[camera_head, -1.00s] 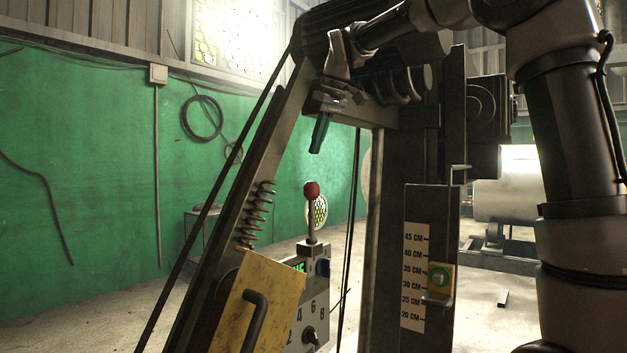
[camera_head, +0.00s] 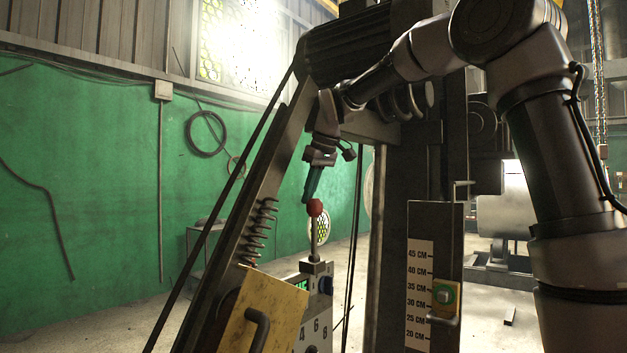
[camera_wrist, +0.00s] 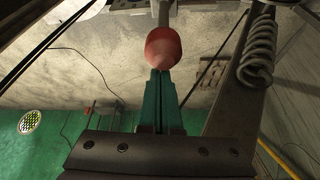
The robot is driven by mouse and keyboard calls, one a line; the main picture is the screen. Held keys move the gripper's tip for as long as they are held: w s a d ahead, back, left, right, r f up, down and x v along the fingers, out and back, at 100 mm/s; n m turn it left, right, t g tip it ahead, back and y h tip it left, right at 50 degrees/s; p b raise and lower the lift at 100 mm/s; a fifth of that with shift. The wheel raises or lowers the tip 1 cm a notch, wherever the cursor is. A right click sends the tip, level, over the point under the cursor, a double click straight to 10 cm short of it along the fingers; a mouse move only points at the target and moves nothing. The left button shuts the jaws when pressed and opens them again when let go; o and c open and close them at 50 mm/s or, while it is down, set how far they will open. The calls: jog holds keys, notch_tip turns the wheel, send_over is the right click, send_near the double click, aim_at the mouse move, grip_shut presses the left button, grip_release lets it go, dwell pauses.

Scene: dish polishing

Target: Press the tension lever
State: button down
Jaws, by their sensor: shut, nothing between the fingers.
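The tension lever is a thin upright metal rod with a red ball knob (camera_head: 314,207), standing on the control box (camera_head: 318,285). In the wrist view the red knob (camera_wrist: 163,47) lies right at the fingertips. My gripper (camera_head: 309,197) points down with its teal fingers shut and empty. Its tips are at the top of the knob, touching it or very close; I cannot tell which. In the wrist view the closed fingers (camera_wrist: 160,75) end at the knob's edge.
The slanted machine frame with a coil spring (camera_head: 260,230) stands just left of the lever. A yellow plate with a handle (camera_head: 262,318) is in front. The post with a centimetre scale (camera_head: 419,295) stands to the right. Black belts run beside the frame.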

jog(key=shift+w+a+f, duration=0.1)
jog(key=shift+w+f, duration=0.05)
jog(key=shift+f, duration=0.25)
